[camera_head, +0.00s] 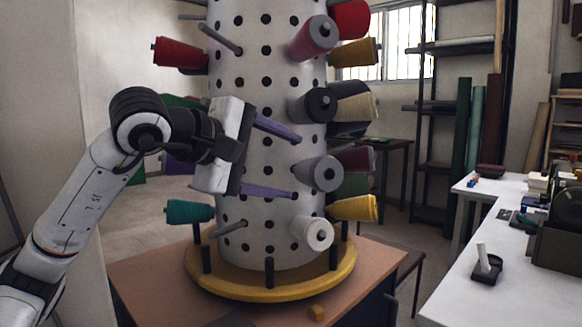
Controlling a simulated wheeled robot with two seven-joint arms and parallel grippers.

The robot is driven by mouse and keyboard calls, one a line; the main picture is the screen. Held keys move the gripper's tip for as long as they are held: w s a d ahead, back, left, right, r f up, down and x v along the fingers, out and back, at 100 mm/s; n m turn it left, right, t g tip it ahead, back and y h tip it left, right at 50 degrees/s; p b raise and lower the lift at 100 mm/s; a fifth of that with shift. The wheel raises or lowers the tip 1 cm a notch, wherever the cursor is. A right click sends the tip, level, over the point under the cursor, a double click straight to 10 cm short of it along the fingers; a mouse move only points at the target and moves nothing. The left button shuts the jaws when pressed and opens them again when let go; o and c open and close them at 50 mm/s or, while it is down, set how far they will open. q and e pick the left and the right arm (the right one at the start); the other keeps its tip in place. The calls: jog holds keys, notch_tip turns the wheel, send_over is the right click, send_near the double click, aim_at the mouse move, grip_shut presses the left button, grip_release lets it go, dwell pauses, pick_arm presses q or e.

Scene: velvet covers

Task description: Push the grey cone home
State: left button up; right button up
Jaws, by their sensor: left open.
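A grey cone (322,174) sticks out toward me from the right front of the white perforated column (262,160). Its round end face shows; the peg under it and any gap to the column are hidden. A darker grey or black cone (318,105) sits above it. My left gripper (296,164) is open, with its two purple fingers spread one above the other. They reach right across the column's front, with nothing seen between them. The grey cone lies just right of the fingertips, at a height between them; I cannot tell if they touch. My right gripper is not in view.
Other cones ring the column: red (180,53), pink (313,37), teal (189,211), white (316,234) and yellow (354,208). Bare pegs (220,39) also stick out. The column stands on a yellow round base (270,291) on a brown table (150,285). A white bench (450,290) is at right.

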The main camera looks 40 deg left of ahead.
pick_arm(q)
jog(key=shift+w+f, duration=0.1)
jog(key=shift+w, duration=0.7)
jog(key=p+x, duration=0.1)
jog(key=x, duration=0.7)
jog(key=shift+d+f, duration=0.1)
jog(key=shift+f, duration=0.05)
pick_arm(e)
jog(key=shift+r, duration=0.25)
pick_arm(q)
jog(key=c, duration=1.1)
jog(key=shift+c, duration=0.2)
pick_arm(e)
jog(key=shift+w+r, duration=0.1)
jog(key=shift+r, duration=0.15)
pick_arm(q)
jog(key=shift+a, duration=0.2)
jog(key=shift+w+a+f, duration=0.1)
jog(key=shift+w+a, duration=0.15)
jog(key=shift+a, duration=0.3)
jog(key=shift+w+a+f, duration=0.15)
jog(key=shift+w+a, duration=0.15)
jog(key=shift+a, duration=0.2)
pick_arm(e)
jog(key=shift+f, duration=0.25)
